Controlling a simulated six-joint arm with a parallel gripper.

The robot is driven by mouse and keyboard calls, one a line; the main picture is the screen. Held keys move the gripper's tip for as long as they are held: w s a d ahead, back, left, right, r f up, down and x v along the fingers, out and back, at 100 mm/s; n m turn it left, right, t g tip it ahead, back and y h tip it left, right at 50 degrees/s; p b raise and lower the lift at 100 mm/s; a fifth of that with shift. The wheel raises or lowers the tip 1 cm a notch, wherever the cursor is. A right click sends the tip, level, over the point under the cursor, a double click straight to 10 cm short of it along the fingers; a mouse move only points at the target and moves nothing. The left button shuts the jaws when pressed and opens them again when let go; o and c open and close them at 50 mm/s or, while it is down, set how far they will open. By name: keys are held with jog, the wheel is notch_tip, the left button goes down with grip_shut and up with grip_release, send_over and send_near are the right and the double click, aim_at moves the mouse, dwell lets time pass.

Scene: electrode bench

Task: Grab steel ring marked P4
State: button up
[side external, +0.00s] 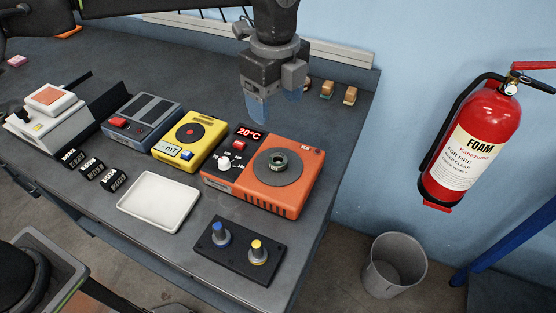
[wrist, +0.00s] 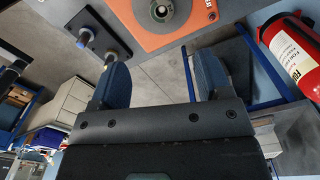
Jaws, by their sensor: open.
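Left of the orange device stand a yellow device (side external: 191,142) and a grey-blue one (side external: 144,121). A white tray (side external: 159,202) and a black plate with two posts (side external: 239,248) lie in front. Small tan blocks (side external: 350,96) stand behind. The bench edge is at right.

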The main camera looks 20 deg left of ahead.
send_over(276, 161)
jog(key=f, duration=0.5)
jog(key=d+f, duration=0.1)
jog(key=f, duration=0.2)
jog(key=shift+s+f, duration=0.3)
jog(key=shift+s, duration=0.1)
jog(key=shift+w+a+f, duration=0.1)
jog(key=shift+a+f, duration=0.05)
jog(key=shift+f, duration=1.25)
jog(key=shift+a+f, duration=0.15)
jog(key=shift+f, duration=1.2)
jog(key=c, duration=1)
jog(key=shift+c, duration=0.4)
jog(key=shift+r, duration=0.15)
